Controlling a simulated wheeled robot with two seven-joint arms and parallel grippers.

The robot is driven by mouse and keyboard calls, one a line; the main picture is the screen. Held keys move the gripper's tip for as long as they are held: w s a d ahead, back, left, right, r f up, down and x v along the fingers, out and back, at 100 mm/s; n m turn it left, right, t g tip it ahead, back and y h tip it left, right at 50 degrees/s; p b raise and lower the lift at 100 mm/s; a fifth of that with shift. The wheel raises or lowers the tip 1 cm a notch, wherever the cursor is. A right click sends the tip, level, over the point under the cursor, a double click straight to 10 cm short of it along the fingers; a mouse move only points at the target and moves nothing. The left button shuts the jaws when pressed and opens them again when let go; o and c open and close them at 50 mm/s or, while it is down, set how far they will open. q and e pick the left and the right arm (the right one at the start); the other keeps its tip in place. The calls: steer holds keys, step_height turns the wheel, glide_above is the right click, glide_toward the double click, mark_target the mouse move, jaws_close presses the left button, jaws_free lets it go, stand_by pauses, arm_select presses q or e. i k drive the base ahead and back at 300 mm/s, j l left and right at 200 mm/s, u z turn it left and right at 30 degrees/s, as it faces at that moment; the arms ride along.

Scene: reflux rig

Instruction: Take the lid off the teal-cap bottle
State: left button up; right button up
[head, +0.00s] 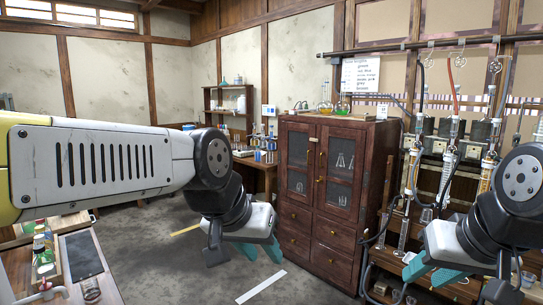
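Several small bottles (43,243) with coloured caps stand in a wooden tray at the left edge of the head view. They are small and crowded, and I cannot tell for sure which one is the teal-cap bottle. My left gripper (260,250) hangs over the floor in the middle, its teal fingers apart and nothing between them. It is well to the right of the bottles. My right gripper (432,272) is at the lower right, in front of the glassware rig, its teal fingers apart and empty.
A wooden cabinet (318,200) stands behind my grippers. The glassware rig (447,160) is at right. Grey floor (160,265) lies open in the middle.

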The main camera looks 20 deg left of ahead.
mark_target(257, 152)
steer(key=i+j+u, duration=0.2)
steer(key=i+u, duration=0.15)
steer(key=i, duration=0.4)
steer(key=i+u, duration=0.3)
steer(key=i, duration=0.45)
steer(key=i+l+u, duration=0.2)
steer(key=i+u, duration=0.15)
steer(key=i, duration=0.4)
steer(key=i+j+u, duration=0.1)
steer(key=i+u, duration=0.2)
steer(key=i, duration=0.3)
steer(key=i+u, duration=0.3)
steer(key=i, duration=0.25)
steer(key=i+j+z, duration=0.15)
steer(key=i+z, duration=0.3)
steer(key=i+j+z, duration=0.6)
steer(key=z, duration=0.2)
steer(key=i+j+z, duration=0.55)
steer(key=z, duration=0.25)
steer(key=i+j+z, duration=0.15)
steer(key=j+z, duration=0.2)
steer(key=j, duration=0.15)
steer(key=i+j+z, duration=0.15)
steer(key=j, duration=0.25)
steer(key=i+j+z, duration=0.1)
steer(key=i+j, duration=0.2)
steer(key=j, duration=0.1)
